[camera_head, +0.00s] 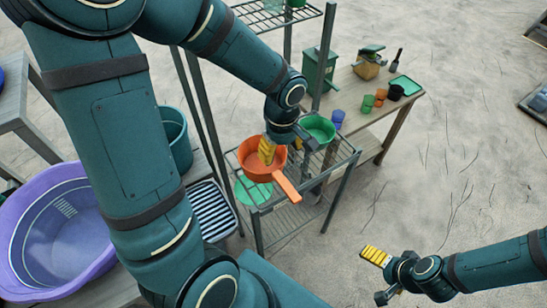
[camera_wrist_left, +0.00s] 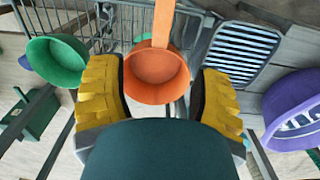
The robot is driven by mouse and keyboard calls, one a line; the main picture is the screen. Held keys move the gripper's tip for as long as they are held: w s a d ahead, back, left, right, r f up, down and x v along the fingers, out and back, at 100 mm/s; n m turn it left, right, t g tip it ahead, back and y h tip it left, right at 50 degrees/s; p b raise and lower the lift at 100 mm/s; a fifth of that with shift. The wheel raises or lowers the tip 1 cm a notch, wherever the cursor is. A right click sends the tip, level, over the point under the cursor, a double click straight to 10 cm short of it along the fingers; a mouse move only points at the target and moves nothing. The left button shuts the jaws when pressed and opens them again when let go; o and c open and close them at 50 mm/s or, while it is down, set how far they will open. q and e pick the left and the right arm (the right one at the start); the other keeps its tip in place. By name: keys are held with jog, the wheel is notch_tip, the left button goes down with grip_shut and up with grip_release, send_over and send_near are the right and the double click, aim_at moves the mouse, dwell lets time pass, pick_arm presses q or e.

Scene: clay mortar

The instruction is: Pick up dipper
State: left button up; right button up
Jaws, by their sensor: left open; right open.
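An orange dipper (camera_head: 256,166) rests on the wire rack, its handle pointing toward the front right. My left gripper (camera_head: 281,148) is over the dipper's bowl, with one yellow finger covering part of it. In the left wrist view, the orange dipper (camera_wrist_left: 157,75) shows between the two spread yellow fingers of my left gripper (camera_wrist_left: 160,95), with its handle running to the top. The gripper is open; I cannot tell whether a finger touches the bowl. My right gripper (camera_head: 380,276) is open and empty over the sandy ground at lower right.
A green vessel (camera_head: 318,127) sits beside the dipper on the rack (camera_head: 345,160). A striped board (camera_head: 211,210) and a purple tub (camera_head: 55,235) are on the left. A wooden table (camera_head: 375,115) with cups stands behind. The ground at right is mostly clear.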

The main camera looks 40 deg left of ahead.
aim_at(279, 175)
pick_arm(q)
notch_tip(279, 175, down, 8)
jog(key=shift+s+a+r+b, duration=0.15)
jog(key=shift+r+b, duration=0.05)
jog(key=shift+b, duration=0.75)
jog(key=shift+w+a+f+b, duration=0.1)
jog(key=shift+f+b, duration=0.25)
jog(key=shift+f, duration=1.1)
jog(key=shift+w+a+f+b, duration=0.1)
jog(key=shift+f+b, duration=0.2)
jog(key=shift+f, duration=1.15)
grip_shut()
